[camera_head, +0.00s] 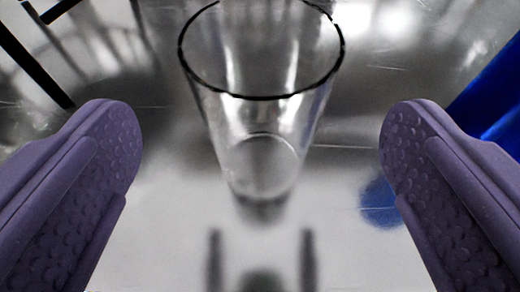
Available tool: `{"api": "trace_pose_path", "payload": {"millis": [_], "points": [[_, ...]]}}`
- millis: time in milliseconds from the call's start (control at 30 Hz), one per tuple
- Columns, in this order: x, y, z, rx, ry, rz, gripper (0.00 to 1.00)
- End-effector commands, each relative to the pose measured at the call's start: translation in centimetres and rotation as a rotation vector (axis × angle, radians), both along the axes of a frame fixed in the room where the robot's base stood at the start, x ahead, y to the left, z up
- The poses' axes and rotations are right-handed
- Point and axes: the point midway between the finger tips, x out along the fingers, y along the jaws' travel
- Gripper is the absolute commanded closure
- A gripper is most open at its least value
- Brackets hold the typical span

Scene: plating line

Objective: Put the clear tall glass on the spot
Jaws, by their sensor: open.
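A clear tall glass (262,120) with a dark rim stands upright on a shiny metal surface (165,225), in the upper middle of the view. It tapers toward its base. My gripper (260,150) is open, with one purple padded finger to the left of the glass and one to the right. Neither finger touches the glass. A round blue patch (381,203) shows on the surface to the right of the glass, partly behind the right finger. I cannot tell whether it is the spot or a reflection.
A blue object (492,95) stands at the right edge, partly cut off. Dark thin bars (35,65) show at the upper left. The surface around the glass looks clear, with blurred reflections in front.

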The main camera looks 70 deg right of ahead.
Motion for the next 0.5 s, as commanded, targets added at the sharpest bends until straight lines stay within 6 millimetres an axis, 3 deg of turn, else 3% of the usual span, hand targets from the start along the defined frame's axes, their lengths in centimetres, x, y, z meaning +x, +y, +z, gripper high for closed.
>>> {"api": "trace_pose_path", "payload": {"millis": [200, 500], "points": [[-1.5, 3.9, 1.9, 0.001, 0.001, 0.002, 0.06], [-2.2, 5.2, 2.3, 0.001, 0.0, -0.001, 0.06]]}}
